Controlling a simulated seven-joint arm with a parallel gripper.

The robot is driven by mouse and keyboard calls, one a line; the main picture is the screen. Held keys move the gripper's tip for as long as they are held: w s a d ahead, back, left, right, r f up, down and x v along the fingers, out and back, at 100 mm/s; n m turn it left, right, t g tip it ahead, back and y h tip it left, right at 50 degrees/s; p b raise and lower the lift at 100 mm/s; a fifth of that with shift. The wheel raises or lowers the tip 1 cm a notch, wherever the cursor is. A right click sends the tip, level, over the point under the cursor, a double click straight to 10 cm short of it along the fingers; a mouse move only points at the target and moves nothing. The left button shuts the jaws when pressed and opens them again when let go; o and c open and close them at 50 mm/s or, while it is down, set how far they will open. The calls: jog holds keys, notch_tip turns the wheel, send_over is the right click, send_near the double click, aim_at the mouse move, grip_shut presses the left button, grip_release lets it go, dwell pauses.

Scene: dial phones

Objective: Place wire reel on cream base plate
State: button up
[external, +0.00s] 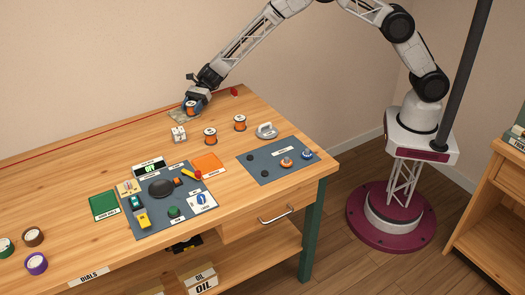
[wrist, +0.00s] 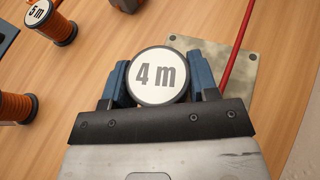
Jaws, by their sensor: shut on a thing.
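A wire reel (wrist: 156,74) with a round white "4 m" label and dark rim sits between the blue fingers of my gripper (wrist: 160,82) in the wrist view. My gripper (external: 192,104) is shut on it at the far edge of the table in the external view. A stained cream-grey base plate (wrist: 238,68) with small holes lies just beyond and to the right of the reel. It also shows in the external view (external: 176,118), partly behind my gripper. I cannot tell whether the reel touches the plate; its lower part is hidden.
Two orange reels (external: 210,137) and (external: 240,123) stand nearby; one reads "5 m" (wrist: 52,22). A red wire (wrist: 238,45) crosses the plate. A dark mat (external: 278,160) with small parts lies to the right.

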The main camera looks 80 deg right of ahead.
aim_at(194, 102)
dwell(0.3)
jog(key=o, duration=1)
jog(key=shift+f, duration=0.1)
jog(key=shift+c, duration=0.2)
jog(key=shift+r, duration=0.2)
jog(key=shift+d+r, duration=0.2)
jog(key=shift+d, duration=0.4)
jog(key=v, duration=0.3)
jog(key=shift+s+d, duration=0.15)
jog(key=shift+d, duration=0.05)
notch_tip(194, 102, up, 7)
jog(key=shift+d+r, duration=0.1)
